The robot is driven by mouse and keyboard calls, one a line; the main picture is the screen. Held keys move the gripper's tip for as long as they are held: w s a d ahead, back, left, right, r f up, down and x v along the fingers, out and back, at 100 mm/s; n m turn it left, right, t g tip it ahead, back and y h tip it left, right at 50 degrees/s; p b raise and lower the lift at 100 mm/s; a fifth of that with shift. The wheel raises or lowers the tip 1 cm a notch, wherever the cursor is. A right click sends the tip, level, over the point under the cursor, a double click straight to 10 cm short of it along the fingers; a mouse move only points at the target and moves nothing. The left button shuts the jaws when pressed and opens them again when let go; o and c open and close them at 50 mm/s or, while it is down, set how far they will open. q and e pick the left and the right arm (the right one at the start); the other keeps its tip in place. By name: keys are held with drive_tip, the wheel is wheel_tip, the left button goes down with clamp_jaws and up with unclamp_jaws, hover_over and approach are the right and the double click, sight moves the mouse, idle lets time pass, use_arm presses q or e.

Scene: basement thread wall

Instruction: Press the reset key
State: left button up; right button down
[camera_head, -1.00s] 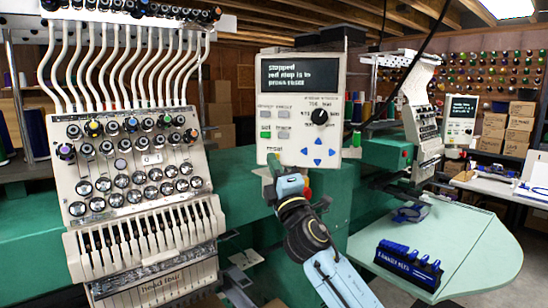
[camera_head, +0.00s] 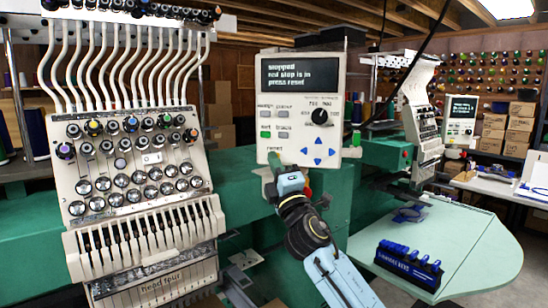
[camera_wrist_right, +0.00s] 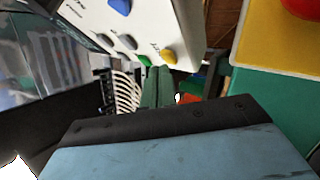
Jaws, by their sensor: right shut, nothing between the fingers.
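The control panel (camera_head: 338,95) is a pale box whose screen (camera_head: 299,74) reads that it is stopped, red stop is in, press reset. The reset label (camera_head: 274,148) is at its lower left, just above my right gripper's tip. The key by that label is hidden or too small to make out. My right gripper (camera_head: 271,168) is shut and empty, its green fingers pointing up at the panel's lower left corner. In the right wrist view the fingers (camera_wrist_right: 158,88) end close to a green key (camera_wrist_right: 145,60) and a yellow key (camera_wrist_right: 168,56). I cannot tell whether they touch.
The needle head (camera_head: 140,185) with thread tubes stands left. Blue arrow keys (camera_head: 318,152) and a black dial (camera_head: 320,116) are on the panel. A red button on a yellow plate (camera_wrist_right: 280,45) is close by. A blue rack (camera_head: 409,265) stands on the green table (camera_head: 465,240).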

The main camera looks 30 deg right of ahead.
drive_tip(key=shift+w+d, duration=0.3)
idle(0.6)
drive_tip(key=shift+s+a, duration=0.1)
idle(0.3)
drive_tip(key=shift+s+a, duration=0.5)
drive_tip(key=shift+s+a+p, duration=0.85)
drive_tip(key=shift+s+a, duration=0.95)
drive_tip(key=shift+f, duration=0.15)
